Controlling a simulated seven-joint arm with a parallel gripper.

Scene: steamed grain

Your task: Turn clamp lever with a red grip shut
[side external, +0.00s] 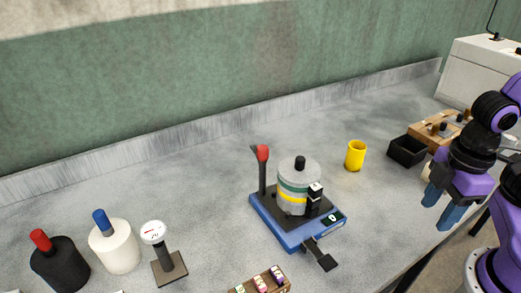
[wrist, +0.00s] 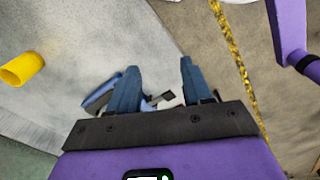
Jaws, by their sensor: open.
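The clamp lever (side external: 262,170) stands upright with its red grip (side external: 262,153) on top, at the back left corner of a blue device (side external: 270,232). A banded grey, green and yellow cylinder (side external: 293,190) with a black knob sits on the device, right of the lever. A black tab (side external: 326,261) sticks out at the device's front. My gripper (side external: 441,206) is open and empty, well to the right of the device and apart from it. In the wrist view, a blue part (wrist: 98,98) shows partly behind my fingers; the red grip is not visible there.
A yellow cup (side external: 355,155) stands between the device and a black bin (side external: 407,151). A gauge on a stand (side external: 154,235), a white bottle (side external: 114,247) and a black bottle (side external: 60,265) stand at the left. A wooden block with small items (side external: 262,282) lies in front.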

